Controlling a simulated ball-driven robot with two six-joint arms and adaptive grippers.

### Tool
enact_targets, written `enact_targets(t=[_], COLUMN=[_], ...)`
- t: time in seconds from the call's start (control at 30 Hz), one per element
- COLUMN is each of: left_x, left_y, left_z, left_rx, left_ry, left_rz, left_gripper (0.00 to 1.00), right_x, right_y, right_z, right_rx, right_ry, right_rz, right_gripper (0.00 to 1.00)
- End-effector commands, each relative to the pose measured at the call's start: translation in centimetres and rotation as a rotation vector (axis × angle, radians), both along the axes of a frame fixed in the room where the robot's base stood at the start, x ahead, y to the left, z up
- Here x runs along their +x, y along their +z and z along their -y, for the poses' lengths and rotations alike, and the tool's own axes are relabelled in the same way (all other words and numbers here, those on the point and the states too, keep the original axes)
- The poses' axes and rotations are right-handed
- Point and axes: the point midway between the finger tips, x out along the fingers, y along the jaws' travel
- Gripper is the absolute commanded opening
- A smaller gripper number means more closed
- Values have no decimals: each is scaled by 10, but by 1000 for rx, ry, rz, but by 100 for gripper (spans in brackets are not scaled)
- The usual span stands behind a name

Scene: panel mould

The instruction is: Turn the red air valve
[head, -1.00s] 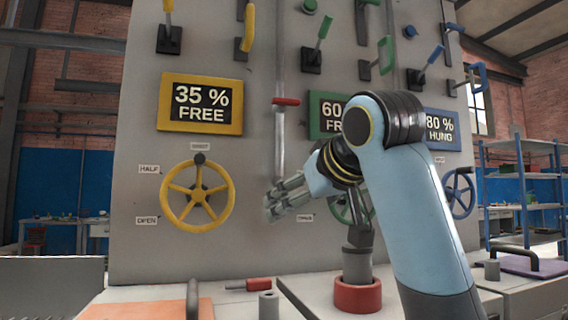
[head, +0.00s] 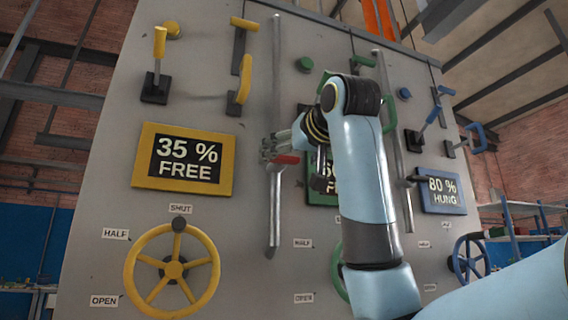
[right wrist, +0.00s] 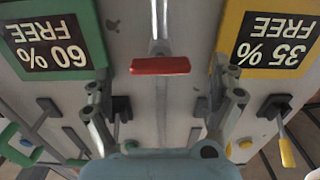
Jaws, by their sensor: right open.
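The red air valve is a red lever handle (head: 287,160) set across a vertical grey pipe (head: 275,210) on the grey panel. In the right wrist view the red handle (right wrist: 160,66) lies crosswise, between and beyond the spread fingers. My right gripper (head: 272,150) is at the height of the handle in the head view and overlaps its left part. In the right wrist view the gripper (right wrist: 165,88) is open, with nothing between its fingers. I cannot tell whether a finger touches the handle. My left gripper is in neither view.
A yellow-framed sign (head: 184,160) reads 35 % FREE, above a yellow handwheel (head: 173,270). A green-framed sign (right wrist: 50,45) reads 60 % FREE on the other side of the pipe. Yellow levers (head: 158,45) and green and blue ones stick out of the upper panel.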

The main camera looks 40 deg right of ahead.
Motion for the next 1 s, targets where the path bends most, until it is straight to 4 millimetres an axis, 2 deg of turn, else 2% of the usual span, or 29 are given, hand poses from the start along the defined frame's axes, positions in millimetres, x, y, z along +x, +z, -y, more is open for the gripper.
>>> enact_targets(t=[0.1,0.23,0.4,0.57,0.8,1.0], left_x=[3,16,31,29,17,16], left_y=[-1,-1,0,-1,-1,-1], left_z=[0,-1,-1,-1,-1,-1], left_rx=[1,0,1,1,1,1], left_ry=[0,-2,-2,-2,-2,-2], left_rz=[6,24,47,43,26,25], left_gripper=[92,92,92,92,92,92], right_x=[19,31,35,35,35,35], right_y=[0,0,0,0,0,0], right_z=[4,7,8,8,8,8], right_rx=[1,1,0,0,0,0], right_ry=[0,0,1,1,1,1], right_rz=[-2,0,1,1,1,1], right_gripper=[92,92,92,92,62,36])
